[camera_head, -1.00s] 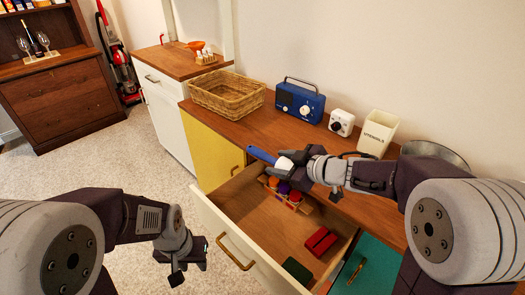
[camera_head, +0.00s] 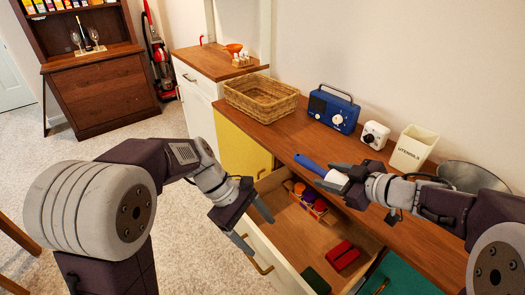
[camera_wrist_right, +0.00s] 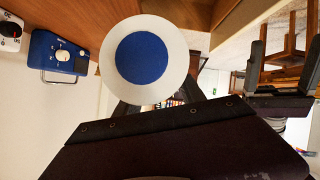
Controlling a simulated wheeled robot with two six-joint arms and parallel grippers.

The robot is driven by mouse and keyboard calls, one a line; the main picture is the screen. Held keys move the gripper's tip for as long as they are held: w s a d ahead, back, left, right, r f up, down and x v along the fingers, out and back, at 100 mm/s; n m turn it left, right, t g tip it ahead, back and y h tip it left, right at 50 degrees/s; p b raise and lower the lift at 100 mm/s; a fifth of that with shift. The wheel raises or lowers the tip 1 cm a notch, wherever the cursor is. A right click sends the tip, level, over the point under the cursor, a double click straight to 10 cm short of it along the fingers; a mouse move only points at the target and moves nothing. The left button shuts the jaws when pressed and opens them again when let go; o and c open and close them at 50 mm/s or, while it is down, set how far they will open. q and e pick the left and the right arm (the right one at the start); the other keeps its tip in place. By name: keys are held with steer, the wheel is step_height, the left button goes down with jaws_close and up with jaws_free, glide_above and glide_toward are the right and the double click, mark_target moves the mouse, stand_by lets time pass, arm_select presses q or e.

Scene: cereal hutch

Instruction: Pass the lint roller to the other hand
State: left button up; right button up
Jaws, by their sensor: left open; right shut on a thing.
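The lint roller has a blue handle (camera_head: 310,164) and a white roll (camera_head: 333,180). My right gripper (camera_head: 345,177) is shut on the white roll and holds it above the open drawer, with the handle pointing left. In the right wrist view the lint roller (camera_wrist_right: 150,60) shows end-on as a white ring around a blue disc. My left gripper (camera_head: 254,222) is open and empty, over the drawer's front left edge, below and left of the handle. It does not touch the roller. My left gripper also shows in the right wrist view (camera_wrist_right: 258,60).
The open drawer (camera_head: 310,236) holds several small jars (camera_head: 306,197), a red object (camera_head: 343,254) and a dark green object (camera_head: 315,279). On the counter stand a wicker basket (camera_head: 262,100), a blue radio (camera_head: 333,110), a white timer (camera_head: 375,135) and a utensil holder (camera_head: 413,149).

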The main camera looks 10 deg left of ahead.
arm_select(q)
steer(key=w+d+r+n+h, duration=0.3)
steer(key=w+r+h, duration=0.1)
steer(key=w+r, duration=0.45)
arm_select(e)
steer(key=shift+w+a, duration=0.1)
arm_select(q)
steer(key=n+t+h, duration=0.3)
glide_toward(299, 160)
steer(key=x, duration=1)
steer(key=shift+f, duration=0.5)
